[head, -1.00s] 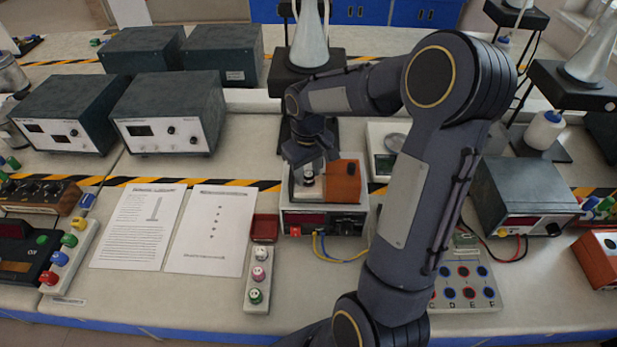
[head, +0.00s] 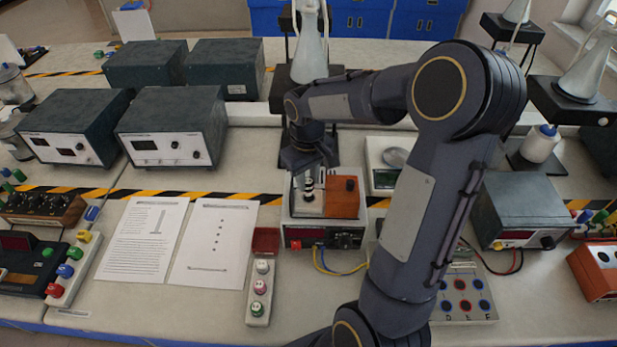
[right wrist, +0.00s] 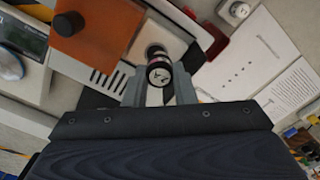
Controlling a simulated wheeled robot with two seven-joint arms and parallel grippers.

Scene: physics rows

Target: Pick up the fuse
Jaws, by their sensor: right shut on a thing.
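The fuse (head: 309,186) is a small upright cylinder with black and white bands, over the pale top of an instrument box (head: 300,229). My right gripper (head: 309,174) comes down on it from above and is shut on it. In the right wrist view the round marked end of the fuse (right wrist: 159,72) shows between the two grey fingers of the gripper (right wrist: 160,88). I cannot tell whether its lower end is clear of the box top. My left gripper is not in view.
An orange block (head: 344,196) stands right beside the fuse on the box. A strip with several coloured knobs (head: 259,290) and two printed sheets (head: 213,243) lie to the left. A meter with a dish (head: 384,170) is close on the right. A stand with a flask (head: 309,58) rises behind.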

